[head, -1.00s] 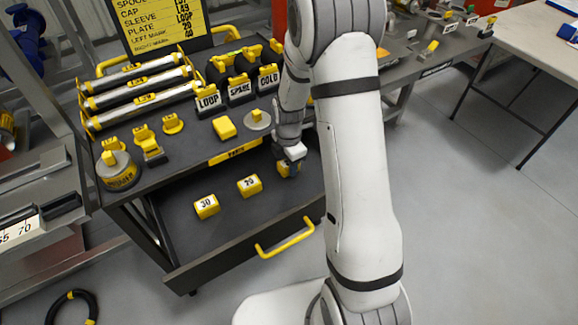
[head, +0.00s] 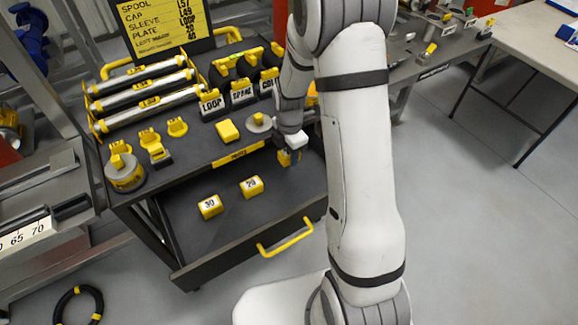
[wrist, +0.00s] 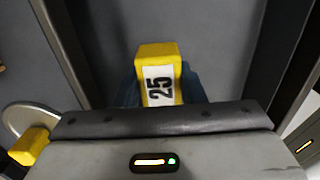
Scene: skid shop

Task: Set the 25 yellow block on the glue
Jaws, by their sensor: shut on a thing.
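The yellow block with a white 25 label (wrist: 158,76) is held between the dark fingertips of my gripper (wrist: 161,88) in the wrist view. In the head view the same block (head: 285,158) shows small and partly hidden under my gripper (head: 290,155), over the right part of the open drawer. My gripper is shut on it and appears to hold it above the drawer floor. I cannot read any label saying glue in these views, so I cannot tell where the glue is.
The open drawer (head: 232,228) holds yellow blocks marked 30 (head: 210,206) and 29 (head: 251,186). The bench top (head: 200,150) above carries yellow-handled parts and blocks labelled LOOP (head: 211,104) and SPARE (head: 242,94). A light table (head: 535,50) stands at the right. The floor at right is clear.

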